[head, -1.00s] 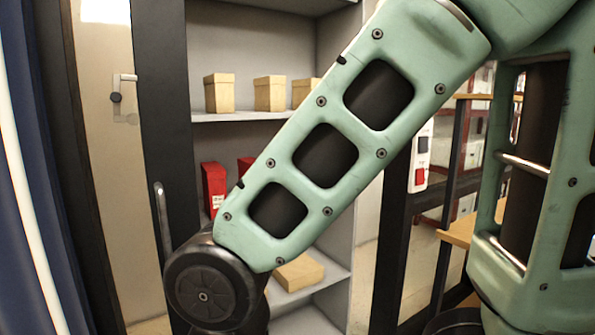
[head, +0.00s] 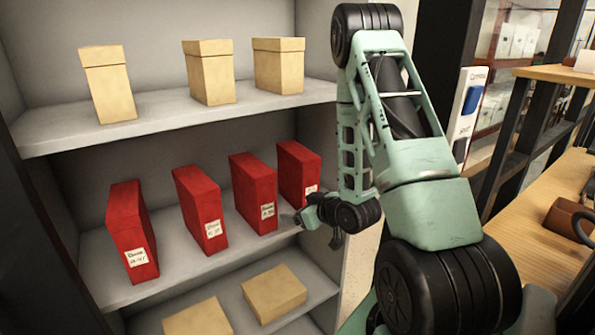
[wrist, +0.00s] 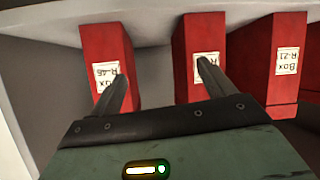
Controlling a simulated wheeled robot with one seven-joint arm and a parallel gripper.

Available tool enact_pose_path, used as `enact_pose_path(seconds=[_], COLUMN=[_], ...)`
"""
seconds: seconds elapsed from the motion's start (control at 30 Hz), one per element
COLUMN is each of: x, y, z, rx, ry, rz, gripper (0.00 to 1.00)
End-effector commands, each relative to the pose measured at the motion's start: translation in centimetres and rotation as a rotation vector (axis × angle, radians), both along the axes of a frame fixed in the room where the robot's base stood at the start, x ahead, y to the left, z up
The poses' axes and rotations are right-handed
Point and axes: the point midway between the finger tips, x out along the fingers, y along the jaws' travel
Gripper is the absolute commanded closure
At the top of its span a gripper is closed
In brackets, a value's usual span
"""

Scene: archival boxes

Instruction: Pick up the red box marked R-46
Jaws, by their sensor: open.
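The red box marked R-46 (wrist: 106,65) is at the left of the wrist view, its white label upside down there and partly covered by a finger. It appears to be the rightmost red box (head: 299,172) on the middle shelf in the head view, standing upright. My gripper (wrist: 164,72) is open and empty in front of the boxes. One finger overlaps the R-46 label's edge and the other overlaps the label of the middle red box (wrist: 198,35). In the head view my gripper (head: 320,222) is by the shelf's right front edge, just below R-46.
Other red boxes (head: 253,192) stand in a row left of R-46, with gaps between. One at the right of the wrist view reads R-21 (wrist: 287,60). Tan boxes (head: 278,65) stand on the shelf above; others (head: 273,292) lie below. A wooden table (head: 530,235) is at right.

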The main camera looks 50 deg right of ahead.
Motion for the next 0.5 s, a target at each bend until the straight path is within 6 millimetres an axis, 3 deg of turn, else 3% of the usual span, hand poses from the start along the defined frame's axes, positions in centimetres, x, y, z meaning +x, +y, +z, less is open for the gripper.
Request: enact_pose_path(seconds=[0.1, 0.3, 0.5], x=[-2.8, -6.3, -7.5], y=[-2.8, -5.0, -5.9], z=[-0.1, 0.7, 1.2], rx=[0.015, 0.023, 0.021], ry=[-0.157, -0.373, -0.459], rz=[-0.066, -0.153, -0.189], gripper=[0.18, 0.18, 0.18])
